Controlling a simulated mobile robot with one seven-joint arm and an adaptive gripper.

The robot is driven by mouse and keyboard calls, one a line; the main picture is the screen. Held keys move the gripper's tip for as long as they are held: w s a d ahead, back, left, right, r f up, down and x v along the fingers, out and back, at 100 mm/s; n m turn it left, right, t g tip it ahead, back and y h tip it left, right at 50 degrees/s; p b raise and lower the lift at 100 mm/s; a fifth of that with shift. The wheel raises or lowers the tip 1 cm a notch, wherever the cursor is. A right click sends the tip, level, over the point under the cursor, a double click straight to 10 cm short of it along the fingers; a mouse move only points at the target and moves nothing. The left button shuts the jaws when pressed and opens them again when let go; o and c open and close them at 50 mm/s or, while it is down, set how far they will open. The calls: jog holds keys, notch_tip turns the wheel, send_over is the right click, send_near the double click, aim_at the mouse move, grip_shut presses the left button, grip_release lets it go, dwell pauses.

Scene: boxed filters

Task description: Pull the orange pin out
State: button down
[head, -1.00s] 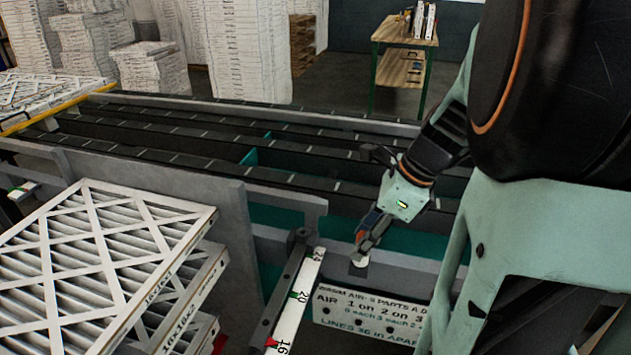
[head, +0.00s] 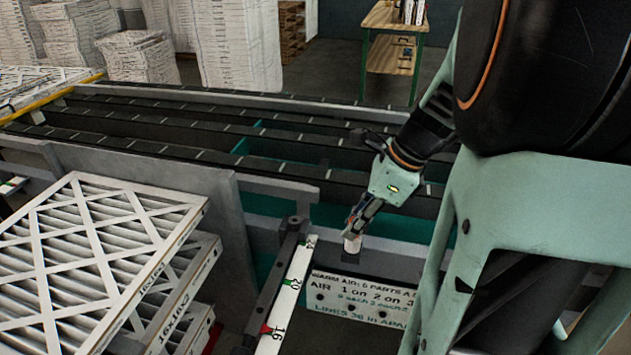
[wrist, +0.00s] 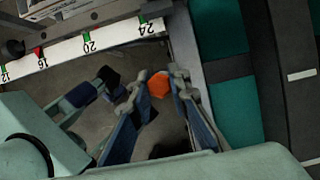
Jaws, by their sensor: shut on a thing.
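The orange pin (wrist: 158,84) shows as an orange, faceted end between my fingertips in the wrist view. My gripper (wrist: 161,88) is shut on it. In the head view my gripper (head: 353,232) points down over the grey ledge behind the white sign. A short white cylinder (head: 352,245) shows right under the fingertips there. I cannot tell whether it is part of the pin or its seat. The orange end is hidden in the head view, and how deep the pin sits cannot be seen.
A white ruler strip (head: 284,297) with green and red marks lies left of my gripper. The lettered white sign (head: 360,298) is in front. Stacked pleated filters (head: 105,250) fill the lower left. Dark conveyor rails (head: 200,150) run behind.

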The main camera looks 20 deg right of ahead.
jog(key=shift+r+p, duration=2.85)
jog(key=shift+r, duration=0.2)
notch_tip(320, 180, up, 9)
jog(key=p, duration=0.9)
